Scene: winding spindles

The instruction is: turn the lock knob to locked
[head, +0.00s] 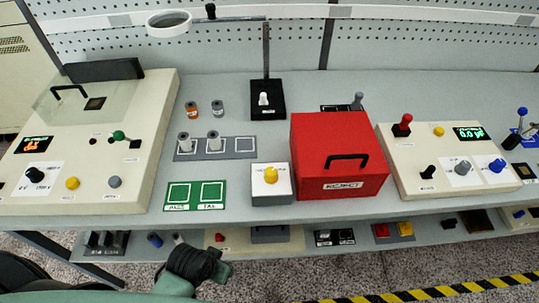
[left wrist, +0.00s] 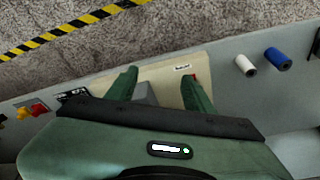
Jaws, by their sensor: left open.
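I cannot tell which control is the lock knob; the small labels are unreadable. In the head view a black knob (head: 35,175) sits on a white plate of the left console (head: 125,185). The right console (head: 402,190) carries a black knob (head: 428,172), a grey knob (head: 463,167) and a blue knob (head: 497,164). My left gripper (head: 222,271) is low in front of the bench, its fingers partly hidden. In the left wrist view it (left wrist: 160,88) is open, over the lower shelf, with a beige panel (left wrist: 166,74) beyond its fingers. My right gripper is out of view.
A white cylinder (left wrist: 246,67) and a blue cylinder (left wrist: 277,57) lie on the lower shelf. Striped tape crosses the floor.

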